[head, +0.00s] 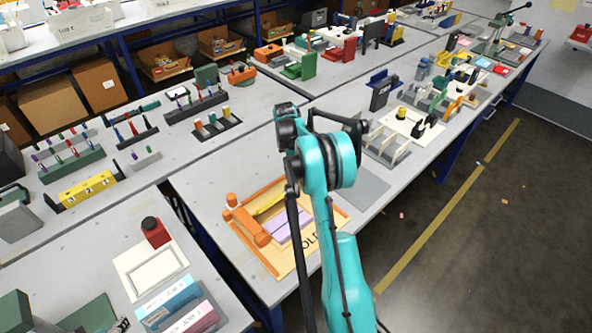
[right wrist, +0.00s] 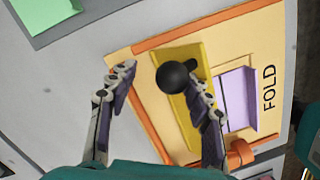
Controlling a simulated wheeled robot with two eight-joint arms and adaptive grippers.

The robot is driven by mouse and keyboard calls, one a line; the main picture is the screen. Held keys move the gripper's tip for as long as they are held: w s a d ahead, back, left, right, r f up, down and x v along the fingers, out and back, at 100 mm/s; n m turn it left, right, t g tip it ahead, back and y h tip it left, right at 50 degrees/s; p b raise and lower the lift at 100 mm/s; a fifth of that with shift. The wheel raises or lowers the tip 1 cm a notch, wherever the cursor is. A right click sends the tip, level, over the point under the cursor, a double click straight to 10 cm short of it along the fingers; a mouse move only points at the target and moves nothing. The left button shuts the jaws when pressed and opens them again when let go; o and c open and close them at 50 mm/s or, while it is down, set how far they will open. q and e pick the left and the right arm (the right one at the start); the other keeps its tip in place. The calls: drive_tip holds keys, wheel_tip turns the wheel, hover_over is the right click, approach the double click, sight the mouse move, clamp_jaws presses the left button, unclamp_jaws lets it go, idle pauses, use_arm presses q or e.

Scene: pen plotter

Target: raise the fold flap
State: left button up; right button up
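The fold station is a tan board (head: 327,219) with orange rails and the word FOLD, also seen in the right wrist view (right wrist: 268,45). A yellow flap (right wrist: 192,55) with a round black knob (right wrist: 173,78) lies on it beside a purple piece (right wrist: 236,98). The yellow part (head: 268,206) and purple piece (head: 290,228) also show in the head view. My right gripper (right wrist: 160,74) is open over the flap. The knob appears between its fingers, nearer the right-hand one; contact cannot be told. My left gripper is not in view.
An orange cylinder (head: 246,226) stands at the board's left side. A grey plate (head: 365,188) and a slotted rack (head: 386,145) lie to the right.

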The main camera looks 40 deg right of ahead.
drive_tip(key=shift+f, duration=0.1)
idle(0.4)
drive_tip(key=w+a+r+p, duration=0.1)
drive_tip(key=w+r+p, duration=0.3)
drive_tip(key=w+r, duration=0.2)
drive_tip(key=shift+w+a+r+p, duration=0.15)
drive_tip(key=shift+a+r+p, duration=0.05)
drive_tip(key=shift+a+p, duration=0.1)
idle(0.5)
drive_tip(key=shift+r, duration=0.1)
idle(0.3)
wheel_tip(320, 180, up, 12)
drive_tip(key=w+a, duration=0.1)
drive_tip(key=shift+a+f, duration=0.15)
drive_tip(key=shift+f, duration=0.05)
drive_tip(key=shift+w, duration=0.1)
